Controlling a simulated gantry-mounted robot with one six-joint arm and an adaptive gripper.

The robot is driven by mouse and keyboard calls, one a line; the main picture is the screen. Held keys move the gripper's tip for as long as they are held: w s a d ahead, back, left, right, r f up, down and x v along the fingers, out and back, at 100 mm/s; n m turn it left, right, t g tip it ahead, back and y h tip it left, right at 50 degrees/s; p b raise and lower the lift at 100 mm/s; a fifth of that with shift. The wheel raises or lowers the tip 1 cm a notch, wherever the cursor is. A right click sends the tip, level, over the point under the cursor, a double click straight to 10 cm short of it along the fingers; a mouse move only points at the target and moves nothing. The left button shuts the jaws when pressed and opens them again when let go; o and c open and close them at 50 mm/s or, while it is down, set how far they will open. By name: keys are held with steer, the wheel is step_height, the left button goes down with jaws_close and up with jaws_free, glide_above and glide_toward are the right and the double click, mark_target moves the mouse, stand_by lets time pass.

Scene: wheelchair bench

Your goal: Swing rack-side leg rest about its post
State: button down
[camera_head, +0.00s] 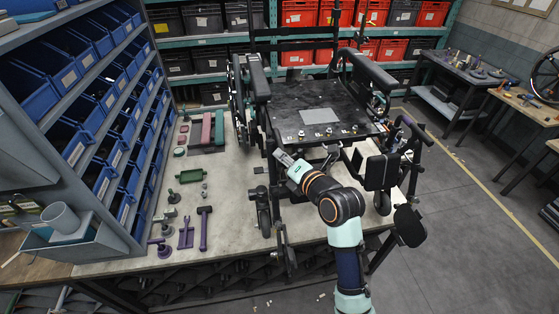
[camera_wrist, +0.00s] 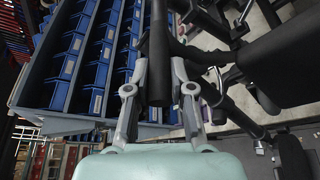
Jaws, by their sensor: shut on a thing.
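The wheelchair (camera_head: 320,100) stands on the bench with its leg rests toward me. The rack-side leg rest (camera_head: 282,238) is the dark tubular one at the wheelchair's front left, hanging past the bench edge. My gripper (camera_head: 278,154) is at its upper part, below the seat's front left corner. In the wrist view my gripper (camera_wrist: 160,92) has its two grey fingers on either side of a black tube (camera_wrist: 158,50), shut on it. This tube appears to belong to the rack-side leg rest. My gripper and arm partly hide the post and its joint.
The rack of blue bins (camera_head: 88,60) stands at the left. Tools, including a purple hammer (camera_head: 204,228), lie on the bench (camera_head: 228,215) between rack and wheelchair. The other leg rest, with a black pad (camera_head: 381,172) and footplate (camera_head: 410,226), is close to my arm's right.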

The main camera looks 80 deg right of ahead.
steer(key=c, duration=1)
jaws_free()
steer(key=shift+s, duration=0.15)
steer(key=v, duration=1.2)
